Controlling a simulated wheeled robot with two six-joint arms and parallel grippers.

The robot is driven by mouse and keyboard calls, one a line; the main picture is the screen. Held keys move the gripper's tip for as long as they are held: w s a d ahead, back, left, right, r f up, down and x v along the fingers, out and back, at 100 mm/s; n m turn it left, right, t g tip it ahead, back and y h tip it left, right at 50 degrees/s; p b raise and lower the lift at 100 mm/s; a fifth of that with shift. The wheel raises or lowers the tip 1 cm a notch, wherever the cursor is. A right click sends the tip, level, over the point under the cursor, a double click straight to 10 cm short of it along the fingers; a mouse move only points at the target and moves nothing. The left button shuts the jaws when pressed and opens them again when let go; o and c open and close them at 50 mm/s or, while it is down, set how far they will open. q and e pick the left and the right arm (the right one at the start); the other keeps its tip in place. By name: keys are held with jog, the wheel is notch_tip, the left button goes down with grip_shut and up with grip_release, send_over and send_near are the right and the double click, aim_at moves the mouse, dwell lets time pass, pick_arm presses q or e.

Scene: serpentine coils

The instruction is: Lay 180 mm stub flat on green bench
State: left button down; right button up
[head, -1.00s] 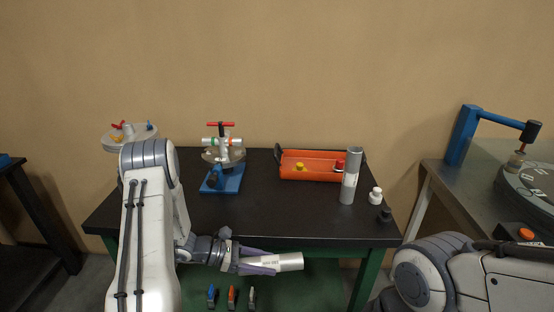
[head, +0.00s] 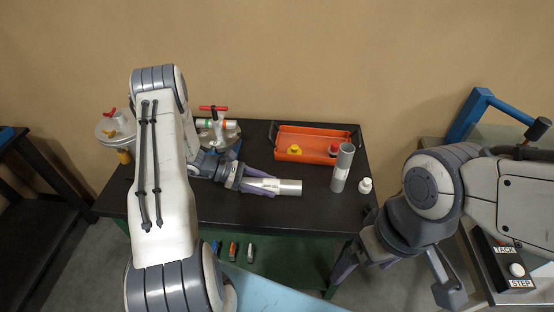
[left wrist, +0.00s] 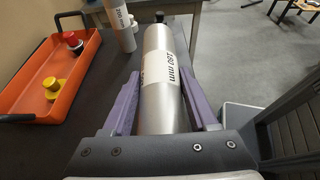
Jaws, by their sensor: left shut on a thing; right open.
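The 180 mm stub (head: 288,188) is a silver-grey tube with a white label, lying level along my left gripper. My left gripper (head: 262,184) is shut on it, and its purple fingers also grip it in the left wrist view (left wrist: 158,112). The stub is over the black top of the green bench (head: 300,215), near the middle; I cannot tell whether it touches the top. My right gripper (head: 398,279) is open and empty, off the bench's front right corner.
A longer grey tube (head: 342,168) stands upright right of the stub, with a white fitting (head: 365,185) beside it. An orange tray (head: 305,144) with yellow and red pieces lies behind. A clamp fixture (head: 214,125) stands back left. The front of the top is clear.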

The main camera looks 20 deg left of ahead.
pick_arm(q)
jog(key=shift+w+r, duration=0.2)
jog(key=shift+w, duration=0.05)
jog(key=shift+a+f, duration=0.15)
jog(key=shift+w+d+f+b, duration=0.15)
jog(key=shift+f+b, duration=0.3)
jog(key=shift+f, duration=0.05)
jog(key=shift+w+d+f+b, duration=0.1)
jog(key=shift+f+b, duration=0.3)
jog(key=shift+f, duration=0.05)
jog(key=shift+f+b, duration=0.8)
jog(key=shift+f, duration=0.45)
pick_arm(e)
jog(key=shift+w+a+f, duration=0.1)
jog(key=shift+w+f, duration=0.15)
jog(key=shift+f, duration=0.45)
jog(key=shift+w+a+f, duration=0.1)
jog(key=shift+w+f, duration=0.1)
jog(key=shift+f, duration=0.5)
pick_arm(q)
jog(key=shift+s+a+f, duration=0.1)
jog(key=shift+f, duration=0.05)
pick_arm(e)
jog(key=shift+f, duration=0.25)
pick_arm(q)
jog(key=shift+b, duration=0.3)
jog(key=shift+f+b, duration=1.05)
jog(key=shift+f, duration=0.25)
pick_arm(e)
jog(key=shift+f, duration=1.1)
